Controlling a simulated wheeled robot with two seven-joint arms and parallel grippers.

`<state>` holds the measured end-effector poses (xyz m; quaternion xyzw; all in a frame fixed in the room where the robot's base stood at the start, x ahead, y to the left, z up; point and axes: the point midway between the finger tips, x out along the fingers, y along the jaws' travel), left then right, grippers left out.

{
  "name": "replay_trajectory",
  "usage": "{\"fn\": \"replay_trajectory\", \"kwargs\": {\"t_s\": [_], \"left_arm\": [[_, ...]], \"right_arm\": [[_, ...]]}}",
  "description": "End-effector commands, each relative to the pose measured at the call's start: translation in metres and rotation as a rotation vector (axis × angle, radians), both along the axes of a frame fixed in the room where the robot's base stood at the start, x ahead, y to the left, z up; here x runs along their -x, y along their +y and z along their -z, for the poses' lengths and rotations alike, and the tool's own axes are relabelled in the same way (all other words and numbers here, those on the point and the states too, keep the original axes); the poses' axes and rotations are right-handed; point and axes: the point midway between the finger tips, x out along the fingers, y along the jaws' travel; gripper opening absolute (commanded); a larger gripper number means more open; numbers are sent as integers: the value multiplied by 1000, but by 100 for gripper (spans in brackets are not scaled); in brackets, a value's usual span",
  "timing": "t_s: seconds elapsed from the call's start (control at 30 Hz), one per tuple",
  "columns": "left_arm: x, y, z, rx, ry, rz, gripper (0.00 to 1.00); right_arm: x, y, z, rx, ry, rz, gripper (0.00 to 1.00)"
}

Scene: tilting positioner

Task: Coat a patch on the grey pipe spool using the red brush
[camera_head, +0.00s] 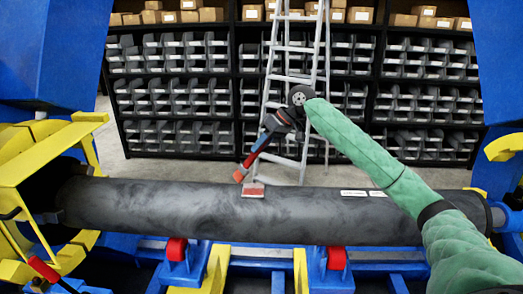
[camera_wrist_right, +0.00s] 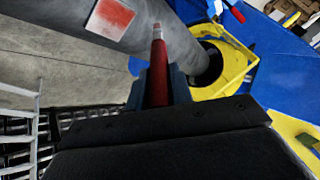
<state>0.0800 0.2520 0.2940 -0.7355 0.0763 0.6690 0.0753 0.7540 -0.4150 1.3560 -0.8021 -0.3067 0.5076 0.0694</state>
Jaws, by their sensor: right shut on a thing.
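The grey pipe spool (camera_head: 150,207) lies level across the head view, and part of it shows in the wrist view (camera_wrist_right: 195,45). A small red patch with a pale border (camera_head: 253,191) is on its upper side; it also shows in the wrist view (camera_wrist_right: 112,17). My right gripper (camera_head: 262,142) is shut on the red brush (camera_head: 249,161) above the pipe. The brush slants down to the left, its tip close to the pipe's top edge, up and left of the patch. I cannot tell whether it touches the pipe. In the wrist view the brush (camera_wrist_right: 158,75) points away between the fingers. My left gripper is not in view.
Yellow clamp frames (camera_head: 30,165) hold the pipe's left end. Red rollers (camera_head: 176,249) on a blue frame are below the pipe. A stepladder (camera_head: 293,80) and shelves of bins (camera_head: 175,95) stand behind. White labels (camera_head: 354,193) are on the pipe's right part.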

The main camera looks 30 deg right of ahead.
Motion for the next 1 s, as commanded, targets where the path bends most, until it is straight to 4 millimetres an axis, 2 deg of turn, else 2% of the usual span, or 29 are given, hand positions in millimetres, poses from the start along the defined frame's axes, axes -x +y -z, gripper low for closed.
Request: {"fn": "replay_trajectory", "kwargs": {"t_s": [0.27, 1.0], "left_arm": [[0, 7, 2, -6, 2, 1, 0], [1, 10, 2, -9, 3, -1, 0]], "right_arm": [[-1, -3, -19, -1, -2, 7, 0], [0, -3, -20, 0, 0, 9, 0]]}}
